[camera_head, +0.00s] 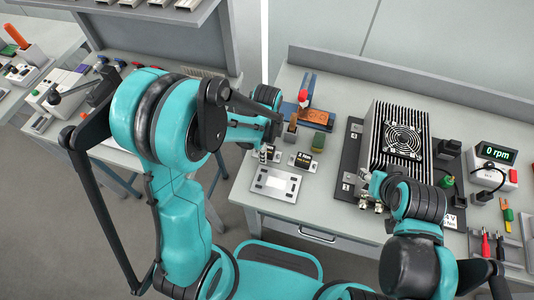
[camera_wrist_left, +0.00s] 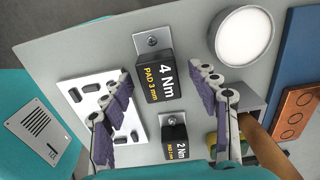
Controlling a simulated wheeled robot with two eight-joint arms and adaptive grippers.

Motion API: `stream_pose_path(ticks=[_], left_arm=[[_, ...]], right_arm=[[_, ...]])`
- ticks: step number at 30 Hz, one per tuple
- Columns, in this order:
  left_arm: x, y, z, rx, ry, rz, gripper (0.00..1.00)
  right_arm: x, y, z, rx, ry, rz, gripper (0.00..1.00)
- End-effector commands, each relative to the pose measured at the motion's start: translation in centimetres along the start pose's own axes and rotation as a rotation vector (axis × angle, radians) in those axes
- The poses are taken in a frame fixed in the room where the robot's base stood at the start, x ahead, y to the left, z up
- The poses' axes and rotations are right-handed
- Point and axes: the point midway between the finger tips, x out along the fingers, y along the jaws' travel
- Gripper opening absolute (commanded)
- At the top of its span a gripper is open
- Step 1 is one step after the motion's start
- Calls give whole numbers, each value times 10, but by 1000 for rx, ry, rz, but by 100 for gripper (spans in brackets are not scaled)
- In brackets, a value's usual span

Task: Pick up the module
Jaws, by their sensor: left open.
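Two black block modules lie on the bench, each on a silver bracket tab. The one labelled "4 Nm PAD 3 mm" (camera_wrist_left: 158,78) is in the middle of the left wrist view. A smaller-looking "2 Nm" one (camera_wrist_left: 174,140) lies below it there. In the head view one labelled block (camera_head: 303,159) shows, and another is partly hidden under my gripper. My left gripper (camera_wrist_left: 162,82) is open and empty, its purple-padded fingers appearing on both sides of the 4 Nm block. My right gripper (camera_head: 370,192) is by the finned unit; its jaws are unclear.
A white plate with slots (camera_head: 276,184) lies near the bench's front edge. A blue board with an orange part (camera_head: 312,117) is behind. A finned box with a fan (camera_head: 397,138) stands on a black base. An rpm display (camera_head: 495,153) is at right.

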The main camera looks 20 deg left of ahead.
Motion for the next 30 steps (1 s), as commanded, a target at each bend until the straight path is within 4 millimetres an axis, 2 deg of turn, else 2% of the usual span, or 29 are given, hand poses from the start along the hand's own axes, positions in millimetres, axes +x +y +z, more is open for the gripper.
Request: stream_pose_path(ticks=[1, 7, 8, 14, 15, 25, 30], left_arm=[[6, 0, 0, 0, 0, 0, 60], [5, 0, 0, -1, 0, 0, 60], [5, 0, 0, -1, 0, 0, 55], [5, 0, 0, -1, 0, 0, 2], [5, 0, 0, -1, 0, 0, 0], [1, 0, 0, -1, 0, -1, 0], [-15, 0, 0, -1, 0, 0, 0]], right_arm=[[2, 0, 2, 0, 0, 0, 40], [1, 0, 0, 0, 0, 0, 40], [1, 0, 0, 0, 0, 0, 40], [1, 0, 0, 0, 0, 0, 40], [1, 0, 0, 0, 0, 0, 40], [0, 0, 0, 0, 0, 0, 40], [-6, 0, -5, 0, 0, 0, 40]])
